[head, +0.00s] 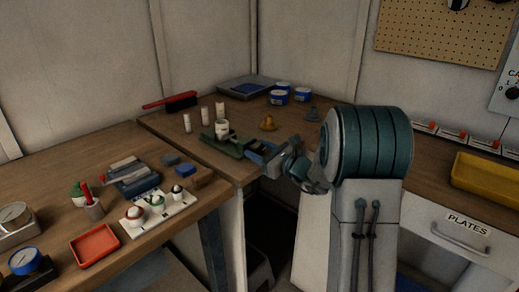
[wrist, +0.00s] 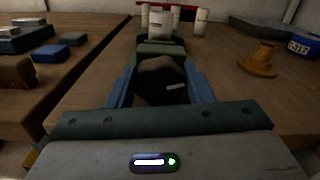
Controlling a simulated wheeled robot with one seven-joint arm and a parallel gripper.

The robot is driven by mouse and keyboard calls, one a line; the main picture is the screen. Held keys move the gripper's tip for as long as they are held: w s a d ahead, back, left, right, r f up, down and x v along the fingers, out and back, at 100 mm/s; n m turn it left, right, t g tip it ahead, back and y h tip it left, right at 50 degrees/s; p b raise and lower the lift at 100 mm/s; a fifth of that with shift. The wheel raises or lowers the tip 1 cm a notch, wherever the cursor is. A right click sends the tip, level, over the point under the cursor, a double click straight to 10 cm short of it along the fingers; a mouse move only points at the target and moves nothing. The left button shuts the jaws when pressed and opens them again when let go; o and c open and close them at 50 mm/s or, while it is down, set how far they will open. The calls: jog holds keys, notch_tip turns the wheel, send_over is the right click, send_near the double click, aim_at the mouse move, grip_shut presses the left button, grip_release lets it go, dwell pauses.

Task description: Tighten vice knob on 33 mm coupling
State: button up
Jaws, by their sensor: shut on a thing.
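The green vice (head: 222,145) stands near the corner of the wooden bench in the head view. It also shows in the wrist view (wrist: 158,49), straight ahead of my gripper. A white coupling (head: 222,128) sits upright at the vice; it shows in the wrist view (wrist: 167,26) too. The dark vice knob (wrist: 160,84) lies between the blue fingers of my gripper (wrist: 160,67), which is shut on it at the near end of the vice. In the head view my gripper (head: 257,150) hides the knob. The vice screw and jaw contact cannot be made out.
White cylinders (head: 187,123) stand behind the vice. An orange-brown funnel-like piece (head: 267,125) stands to its right, with blue tins (head: 278,97) beyond. A red brush (head: 170,102) and a grey tray (head: 247,88) lie at the back. Small blocks (head: 190,171) are on the left bench.

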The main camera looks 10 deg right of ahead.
jog(key=m+p, duration=0.3)
jog(key=m, duration=0.2)
jog(key=shift+d+r+m+p, duration=0.2)
jog(key=shift+m+p, duration=0.1)
jog(key=shift+p, duration=0.1)
jog(key=m+p, duration=0.2)
jog(key=shift+w+m, duration=0.1)
jog(key=shift+m, duration=0.2)
jog(key=shift+f+m+p, duration=0.15)
jog(key=shift+m+p, duration=0.35)
jog(key=shift+p, duration=0.15)
jog(key=shift+f, duration=0.1)
jog(key=o, duration=1)
jog(key=shift+a, duration=0.1)
